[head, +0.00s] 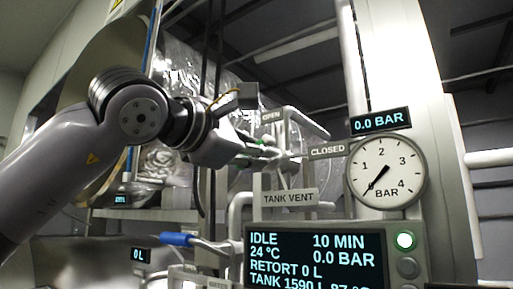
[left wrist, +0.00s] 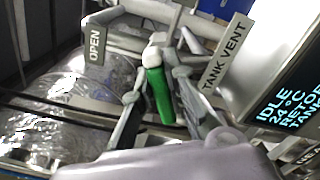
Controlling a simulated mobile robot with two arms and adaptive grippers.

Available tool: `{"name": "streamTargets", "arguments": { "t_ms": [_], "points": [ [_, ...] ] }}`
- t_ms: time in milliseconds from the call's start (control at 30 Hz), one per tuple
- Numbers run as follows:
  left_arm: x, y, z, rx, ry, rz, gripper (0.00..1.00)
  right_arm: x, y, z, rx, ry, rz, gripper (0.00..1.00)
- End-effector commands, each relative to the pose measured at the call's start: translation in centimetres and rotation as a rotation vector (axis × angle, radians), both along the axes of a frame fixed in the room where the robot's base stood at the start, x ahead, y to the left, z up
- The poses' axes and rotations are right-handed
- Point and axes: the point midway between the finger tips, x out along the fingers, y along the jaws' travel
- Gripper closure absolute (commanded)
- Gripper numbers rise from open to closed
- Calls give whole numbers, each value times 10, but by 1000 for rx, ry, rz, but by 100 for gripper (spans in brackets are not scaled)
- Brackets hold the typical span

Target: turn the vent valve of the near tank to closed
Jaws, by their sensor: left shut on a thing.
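The vent valve's green lever shows between the fingers of my left gripper in the left wrist view (left wrist: 160,96). It runs from a pale hub down toward the palm. My left gripper (head: 270,150) is shut on this lever, and its fingers hide part of it in the head view. The OPEN plate (head: 271,116) is above the fingers, and the CLOSED plate (head: 327,149) is to their right. The TANK VENT plate (head: 289,197) is below. I cannot tell exactly where the lever points between the plates. My right gripper is not in view.
A round gauge (head: 387,172) and a 0.0 BAR display (head: 381,121) stand to the right. A control panel (head: 316,256) reading IDLE is below. A blue handle (head: 176,239) sits lower left. Pale pipes (head: 305,122) run close around the valve.

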Motion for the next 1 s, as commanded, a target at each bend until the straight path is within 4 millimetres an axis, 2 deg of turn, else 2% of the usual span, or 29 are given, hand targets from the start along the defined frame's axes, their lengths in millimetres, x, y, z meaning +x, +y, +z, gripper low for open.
{"name": "streamTargets", "arguments": {
  "t_ms": [500,1000],
  "points": [
    [-1,-1,-3,337,-244,-3,100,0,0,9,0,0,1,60],
    [-1,-2,-5,447,-324,-3,100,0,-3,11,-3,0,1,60]
  ]
}}
